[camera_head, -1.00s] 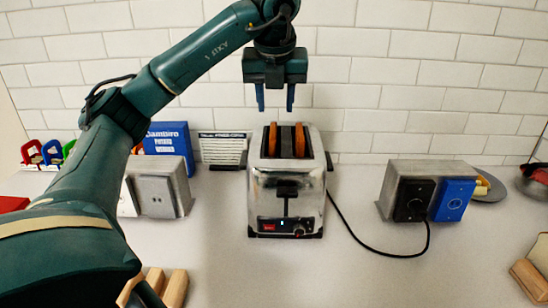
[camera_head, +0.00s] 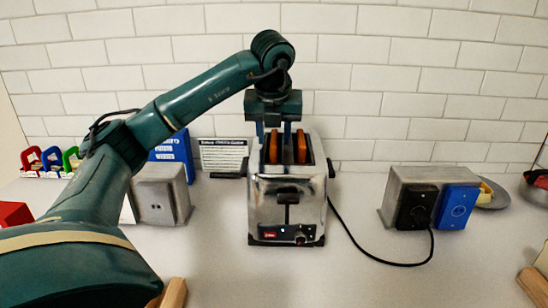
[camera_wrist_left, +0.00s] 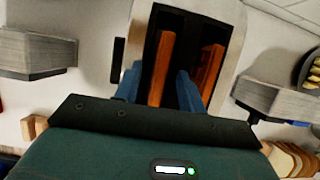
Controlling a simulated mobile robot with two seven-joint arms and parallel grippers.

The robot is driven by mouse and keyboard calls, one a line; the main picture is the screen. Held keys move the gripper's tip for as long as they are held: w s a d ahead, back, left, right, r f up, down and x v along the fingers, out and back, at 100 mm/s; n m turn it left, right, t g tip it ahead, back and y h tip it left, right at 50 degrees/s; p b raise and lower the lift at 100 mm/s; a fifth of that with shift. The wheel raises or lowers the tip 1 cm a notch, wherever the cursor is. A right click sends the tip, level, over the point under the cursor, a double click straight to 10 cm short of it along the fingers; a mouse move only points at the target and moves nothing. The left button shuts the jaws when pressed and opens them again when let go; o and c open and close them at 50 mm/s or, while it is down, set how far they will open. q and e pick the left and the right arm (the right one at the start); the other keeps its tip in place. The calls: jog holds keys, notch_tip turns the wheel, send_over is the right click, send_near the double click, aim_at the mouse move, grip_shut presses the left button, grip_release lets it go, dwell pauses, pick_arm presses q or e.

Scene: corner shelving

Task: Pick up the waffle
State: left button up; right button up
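Two brown waffles stand upright in the slots of a chrome toaster (camera_head: 287,207) on the counter. The left waffle (camera_head: 273,148) and the right waffle (camera_head: 301,149) stick out of the top. My left gripper (camera_head: 274,134) points down over the toaster from above. In the left wrist view its blue fingers (camera_wrist_left: 157,84) are open on either side of the left waffle (camera_wrist_left: 162,62), with gaps visible. The right finger is between the left waffle and the right waffle (camera_wrist_left: 213,66). Whether either fingertip touches cannot be told. My right gripper is out of view.
A metal outlet box (camera_head: 407,184) with black and blue fronts stands right of the toaster, with a black cord running to it. Another metal box (camera_head: 161,195), a blue box (camera_head: 172,150) and a printed card (camera_head: 223,154) stand left. A tiled wall (camera_head: 400,80) is close behind.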

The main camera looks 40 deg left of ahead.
pick_arm(q)
jog(key=shift+f, duration=0.25)
grip_shut()
dwell(0.4)
